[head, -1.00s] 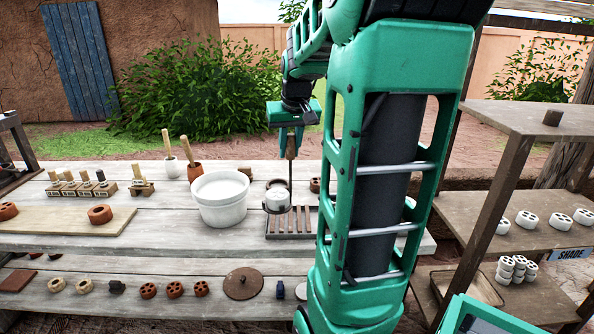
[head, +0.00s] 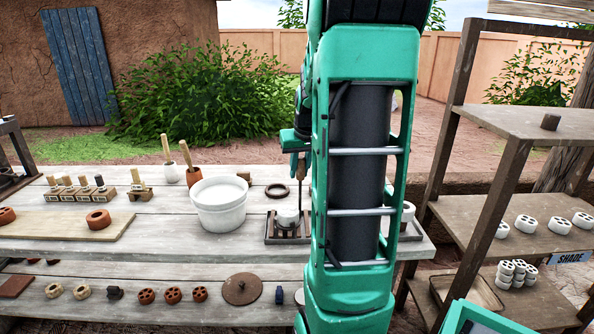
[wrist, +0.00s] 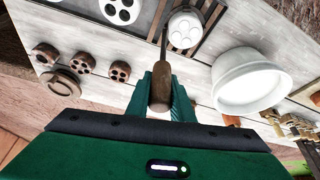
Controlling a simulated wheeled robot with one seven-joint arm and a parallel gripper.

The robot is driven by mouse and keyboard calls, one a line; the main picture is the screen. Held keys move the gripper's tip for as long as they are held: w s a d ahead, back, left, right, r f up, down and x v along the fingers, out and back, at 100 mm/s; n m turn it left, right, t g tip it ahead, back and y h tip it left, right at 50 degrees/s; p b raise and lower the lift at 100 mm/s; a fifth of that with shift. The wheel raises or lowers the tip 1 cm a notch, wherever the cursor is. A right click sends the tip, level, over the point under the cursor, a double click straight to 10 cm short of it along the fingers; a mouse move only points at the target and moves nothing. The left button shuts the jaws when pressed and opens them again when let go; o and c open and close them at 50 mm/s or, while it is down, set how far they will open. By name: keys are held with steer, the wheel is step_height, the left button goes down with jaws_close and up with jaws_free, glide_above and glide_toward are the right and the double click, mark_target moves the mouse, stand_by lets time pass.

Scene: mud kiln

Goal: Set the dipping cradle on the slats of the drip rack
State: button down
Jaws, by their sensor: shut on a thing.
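My gripper (head: 298,158) is shut on the wooden handle of the dipping cradle (wrist: 160,92), whose thin dark rod runs down from it. The handle is between the fingers in the wrist view (wrist: 161,82). A white pierced piece (head: 288,217) is at the cradle's lower end, over the slatted drip rack (head: 270,238). It also shows in the wrist view (wrist: 186,30), with dark slats around it. I cannot tell whether the cradle touches the slats. My arm hides the rack's middle in the head view.
A white bucket (head: 218,208) stands left of the rack. A dark ring (head: 277,191) lies behind the rack. Another white piece (head: 406,211) stands right of my arm. The shade shelves (head: 540,240) hold white pieces at the right. A board (head: 60,226) lies at the left.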

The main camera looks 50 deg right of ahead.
steer(key=shift+f, duration=0.1)
steer(key=c, duration=1.6)
jaws_free()
steer(key=shift+o, duration=0.2)
steer(key=v, duration=1.2)
steer(key=s+a+f+g+y, duration=0.1)
steer(key=s+a+f+g, duration=0.1)
steer(key=s+a+f, duration=0.5)
steer(key=s+a+f+g+y, duration=0.1)
steer(key=s+a+f, duration=0.6)
steer(key=a, duration=0.8)
steer(key=shift+s+n+g+y, duration=0.4)
steer(key=shift+s, duration=0.8)
steer(key=shift+f, duration=0.1)
